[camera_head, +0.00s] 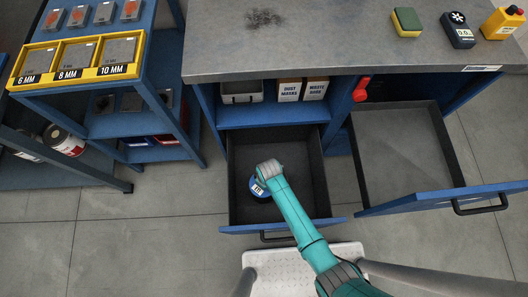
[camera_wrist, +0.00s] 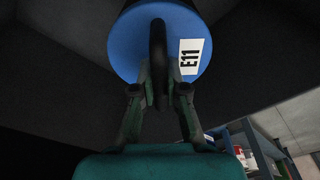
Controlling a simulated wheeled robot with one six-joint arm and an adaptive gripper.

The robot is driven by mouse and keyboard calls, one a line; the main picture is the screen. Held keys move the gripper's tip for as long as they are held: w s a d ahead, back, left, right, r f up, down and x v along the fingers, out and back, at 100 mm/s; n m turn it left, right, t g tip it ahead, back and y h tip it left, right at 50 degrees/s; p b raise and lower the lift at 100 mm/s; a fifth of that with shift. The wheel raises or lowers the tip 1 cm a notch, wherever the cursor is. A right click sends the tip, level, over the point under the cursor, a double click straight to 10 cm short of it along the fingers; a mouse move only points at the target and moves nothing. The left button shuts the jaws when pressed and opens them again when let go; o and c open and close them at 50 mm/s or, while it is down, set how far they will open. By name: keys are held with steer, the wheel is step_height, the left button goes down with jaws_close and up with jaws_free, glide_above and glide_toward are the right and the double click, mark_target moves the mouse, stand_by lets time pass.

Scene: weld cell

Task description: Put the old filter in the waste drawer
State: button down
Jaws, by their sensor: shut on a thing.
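The filter is a dark cylinder with a blue end cap (camera_wrist: 135,40) marked E11 on a white label and a black handle across it. In the wrist view my gripper (camera_wrist: 158,85) is shut on that handle. In the head view the filter's blue and white-labelled part (camera_head: 258,188) shows at the end of my arm, over or inside the left open drawer (camera_head: 318,172). I cannot tell whether the filter touches the drawer floor. A second open drawer (camera_head: 400,150) on the right is empty. No label naming either drawer is readable.
The grey workbench top (camera_head: 330,40) stands above the drawers, with a sponge (camera_head: 406,22), a dark gauge-like box (camera_head: 457,30) and a yellow box (camera_head: 502,22). Boxes marked dust masks (camera_head: 289,90) and waste bags (camera_head: 315,89) sit on the shelf. A blue rack (camera_head: 125,124) stands left.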

steer(key=shift+f, duration=2)
steer(key=c, duration=1.2)
jaws_free()
steer(key=r, duration=0.8)
steer(key=s+d+r, duration=0.1)
steer(key=r, duration=0.3)
